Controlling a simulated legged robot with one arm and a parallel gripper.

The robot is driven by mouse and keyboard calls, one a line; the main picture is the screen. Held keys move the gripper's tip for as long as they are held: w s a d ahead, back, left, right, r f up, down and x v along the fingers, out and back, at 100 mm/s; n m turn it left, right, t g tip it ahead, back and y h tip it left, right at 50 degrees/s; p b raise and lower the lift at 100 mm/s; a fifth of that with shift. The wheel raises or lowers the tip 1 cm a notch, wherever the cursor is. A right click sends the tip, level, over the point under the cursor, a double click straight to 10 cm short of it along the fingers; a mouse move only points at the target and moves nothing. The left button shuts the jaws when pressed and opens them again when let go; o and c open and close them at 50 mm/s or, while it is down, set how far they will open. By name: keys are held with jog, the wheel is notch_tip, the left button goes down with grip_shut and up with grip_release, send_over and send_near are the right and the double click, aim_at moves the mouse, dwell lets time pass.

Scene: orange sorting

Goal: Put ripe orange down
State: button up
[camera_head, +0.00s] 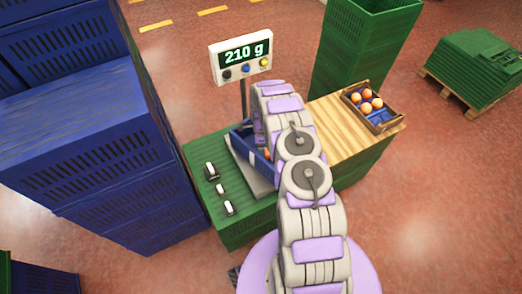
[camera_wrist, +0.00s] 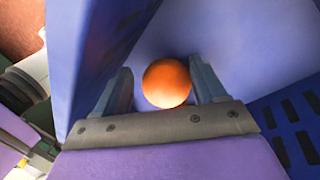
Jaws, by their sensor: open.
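A ripe orange (camera_wrist: 166,84) lies between my gripper's fingers in the wrist view, inside a blue crate (camera_wrist: 235,35). My gripper (camera_wrist: 162,68) is open, with a finger on each side of the orange. In the head view my arm hides the gripper and most of this blue crate (camera_head: 242,136), which sits on a grey scale plate (camera_head: 257,181). A sliver of orange (camera_head: 267,154) shows beside my arm. The scale display (camera_head: 241,53) reads 210 g.
A wooden tray (camera_head: 385,127) with several oranges stands at the right end of the wood-topped green table (camera_head: 330,128). Small switches (camera_head: 220,189) lie at the table's left. Tall blue crates (camera_head: 95,150) stand left, and a green crate stack (camera_head: 355,50) stands behind.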

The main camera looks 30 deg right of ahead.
jog(key=d+r, duration=0.1)
jog(key=w+r, duration=0.1)
jog(key=r, duration=0.1)
jog(key=d+r+p, duration=0.1)
jog(key=shift+w+d+r, duration=0.2)
jog(key=shift+d+r, duration=0.05)
jog(key=shift+d, duration=0.1)
notch_tip(320, 180, up, 13)
jog(key=w+a+n+p, duration=0.2)
jog(key=s+a+r+n, duration=0.4)
jog(key=s+r, duration=0.1)
jog(key=r, duration=0.5)
jog(key=s+a+r+n, duration=0.3)
jog(key=s+a+r, duration=0.15)
jog(key=r, duration=0.45)
jog(key=s+a+r+n+t, duration=0.1)
jog(key=s+a+r+n, duration=0.3)
jog(key=s, duration=0.5)
jog(key=s+a+r+n, duration=0.1)
jog(key=s+r+n, duration=0.3)
jog(key=s+r, duration=0.35)
jog(key=s+a+n+h, duration=0.1)
jog(key=s+n, duration=0.5)
jog(key=s, duration=1.1)
jog(key=shift+a, duration=0.3)
